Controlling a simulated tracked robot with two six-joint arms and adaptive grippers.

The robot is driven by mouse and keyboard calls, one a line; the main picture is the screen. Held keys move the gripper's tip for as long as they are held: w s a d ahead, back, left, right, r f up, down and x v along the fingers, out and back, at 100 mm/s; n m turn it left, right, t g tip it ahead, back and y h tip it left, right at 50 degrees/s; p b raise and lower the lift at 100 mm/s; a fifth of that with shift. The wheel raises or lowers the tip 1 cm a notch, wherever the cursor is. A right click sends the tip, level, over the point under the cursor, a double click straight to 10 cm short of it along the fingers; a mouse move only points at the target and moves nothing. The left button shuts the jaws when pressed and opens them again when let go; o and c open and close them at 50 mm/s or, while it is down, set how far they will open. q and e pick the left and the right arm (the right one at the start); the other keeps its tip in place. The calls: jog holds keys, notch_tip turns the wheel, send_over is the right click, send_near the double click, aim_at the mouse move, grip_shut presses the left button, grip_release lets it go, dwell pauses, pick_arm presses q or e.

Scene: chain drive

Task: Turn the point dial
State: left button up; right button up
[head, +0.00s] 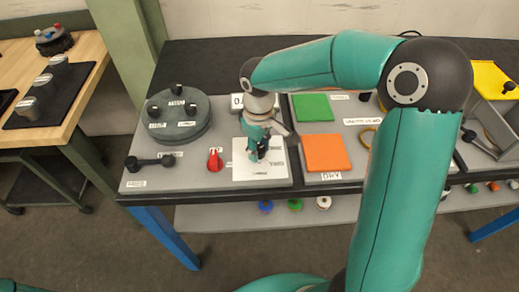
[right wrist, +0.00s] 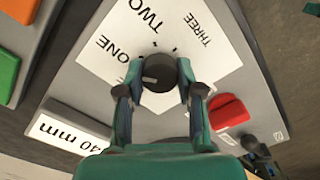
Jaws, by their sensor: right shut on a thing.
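The point dial is a round black knob (right wrist: 165,74) on a white plate marked ONE, TWO and THREE. In the right wrist view a pale pointer line on the knob points to the picture's left, roughly toward the ONE side. My right gripper (right wrist: 160,90) is shut on the knob, one finger on each side. In the head view my right gripper (head: 260,155) comes down over the white plate (head: 262,172) and mostly hides the dial.
A red knob (head: 215,160) stands just left of the plate. A grey round drum (head: 180,117) with black pegs and a black crank handle (head: 150,162) lie further left. Green (head: 312,107) and orange (head: 326,153) squares lie to the right.

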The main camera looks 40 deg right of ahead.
aim_at(259, 149)
jog(key=shift+m, duration=0.4)
jog(key=o, duration=1.2)
jog(key=shift+c, duration=0.2)
jog(key=shift+r, duration=0.1)
notch_tip(259, 149, up, 12)
